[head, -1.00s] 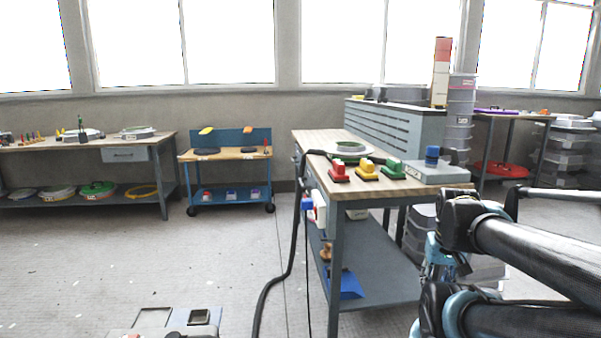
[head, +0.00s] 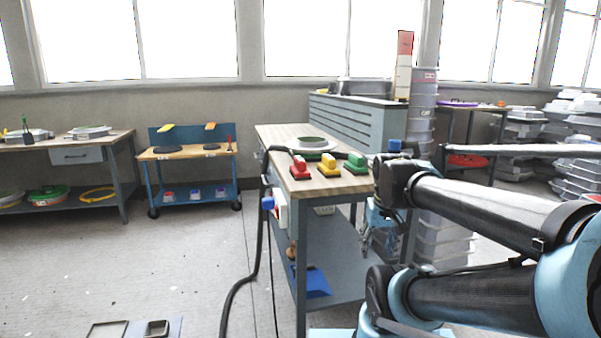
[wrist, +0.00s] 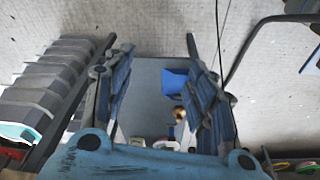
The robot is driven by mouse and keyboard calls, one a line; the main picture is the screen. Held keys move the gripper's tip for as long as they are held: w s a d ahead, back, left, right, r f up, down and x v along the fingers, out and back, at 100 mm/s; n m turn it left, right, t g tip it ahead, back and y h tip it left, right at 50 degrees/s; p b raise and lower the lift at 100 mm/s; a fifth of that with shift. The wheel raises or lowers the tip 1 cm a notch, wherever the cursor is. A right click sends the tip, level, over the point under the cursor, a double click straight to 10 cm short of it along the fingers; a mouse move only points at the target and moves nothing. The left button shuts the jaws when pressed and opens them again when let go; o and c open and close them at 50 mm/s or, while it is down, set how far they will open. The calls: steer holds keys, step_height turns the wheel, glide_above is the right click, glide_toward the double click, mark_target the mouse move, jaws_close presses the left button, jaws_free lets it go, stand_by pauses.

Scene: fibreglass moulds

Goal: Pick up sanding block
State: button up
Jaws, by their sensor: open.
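Three sanding-block-like tools with handles stand in a row on the workbench (head: 345,184): a red one (head: 300,167), a yellow one (head: 328,166) and a green one (head: 356,163). My gripper (head: 366,246) hangs beside the right side of the bench, below its top and apart from the blocks. In the wrist view my gripper (wrist: 155,50) is open, with nothing between its fingers. Beyond the fingers lies the bench's lower shelf with a blue item (wrist: 174,82). No block can be made out for sure in the wrist view.
A black hose (head: 252,240) runs from the bench top to the floor. A round mould (head: 313,143) lies behind the blocks. Stacked grey bins (head: 421,115) and a drawer cabinet (head: 350,121) stand behind the bench. The floor at left is mostly open.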

steer(key=w+a+r+n+t, duration=0.1)
steer(key=w+a+r, duration=0.3)
steer(key=w+r, duration=0.45)
steer(key=w+a+r, duration=0.4)
steer(key=w+r, duration=0.4)
steer(key=r, duration=0.2)
steer(key=w+a+r+n+y, duration=0.1)
steer(key=w+a+r+n, duration=0.1)
steer(key=w+a+r, duration=1.05)
steer(key=t, duration=0.1)
glide_toward(300, 158)
steer(key=x, duration=0.5)
steer(key=shift+d, duration=0.25)
steer(key=shift+a+x, duration=0.1)
steer(key=shift+x, duration=1.3)
steer(key=shift+a+x, duration=0.15)
steer(key=shift+x, duration=1.25)
steer(key=shift+s+f, duration=0.2)
steer(key=c, duration=0.7)
